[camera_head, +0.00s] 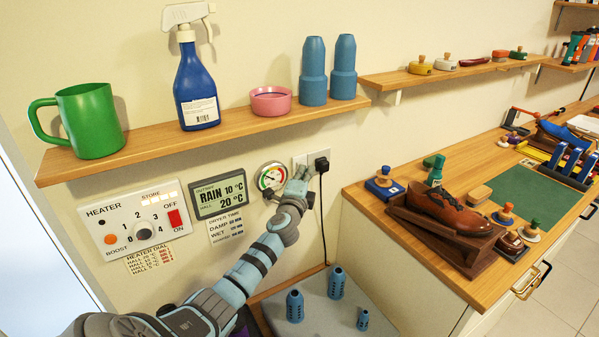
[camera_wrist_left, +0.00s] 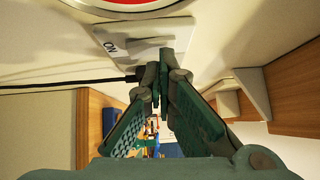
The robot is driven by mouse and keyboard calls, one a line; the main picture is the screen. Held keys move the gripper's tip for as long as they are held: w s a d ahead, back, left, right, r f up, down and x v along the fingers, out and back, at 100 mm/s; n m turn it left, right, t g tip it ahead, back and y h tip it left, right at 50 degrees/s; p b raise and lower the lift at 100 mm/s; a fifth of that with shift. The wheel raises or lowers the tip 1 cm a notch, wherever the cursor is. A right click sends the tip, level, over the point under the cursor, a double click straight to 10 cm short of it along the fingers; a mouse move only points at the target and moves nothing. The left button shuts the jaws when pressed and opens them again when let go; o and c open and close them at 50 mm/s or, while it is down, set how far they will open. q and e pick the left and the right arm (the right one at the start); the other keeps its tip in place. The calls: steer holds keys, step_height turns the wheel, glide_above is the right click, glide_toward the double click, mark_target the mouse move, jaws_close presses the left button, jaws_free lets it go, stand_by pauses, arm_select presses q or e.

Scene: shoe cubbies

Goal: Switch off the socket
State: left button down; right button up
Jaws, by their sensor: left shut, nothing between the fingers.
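The socket (camera_head: 299,160) is a white plate on the wall below the shelf, right of the round gauge, with a black plug (camera_head: 322,164) and cord on its right side. My left gripper (camera_head: 302,172) is shut and empty, its tips right at the socket's front and hiding part of it. In the left wrist view the socket plate (camera_wrist_left: 122,32) carries the word ON, and my closed fingertips (camera_wrist_left: 162,68) overlap its lower right edge. I cannot tell if they touch it. The switch itself is not clear. My right gripper is not in view.
A wooden shelf (camera_head: 225,125) runs above the socket, with a spray bottle (camera_head: 195,90) and blue cups. The heater panel (camera_head: 135,220) and round gauge (camera_head: 270,177) are to the left. A workbench (camera_head: 365,197) with a brown shoe (camera_head: 446,209) stands to the right.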

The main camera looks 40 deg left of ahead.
arm_select(q)
steer(key=s+d+r+p, duration=0.1)
steer(key=s+d+p, duration=0.2)
steer(key=s+d, duration=0.5)
steer(key=shift+s+d+r, duration=0.15)
steer(key=shift+s+r, duration=0.05)
steer(key=shift+s, duration=0.9)
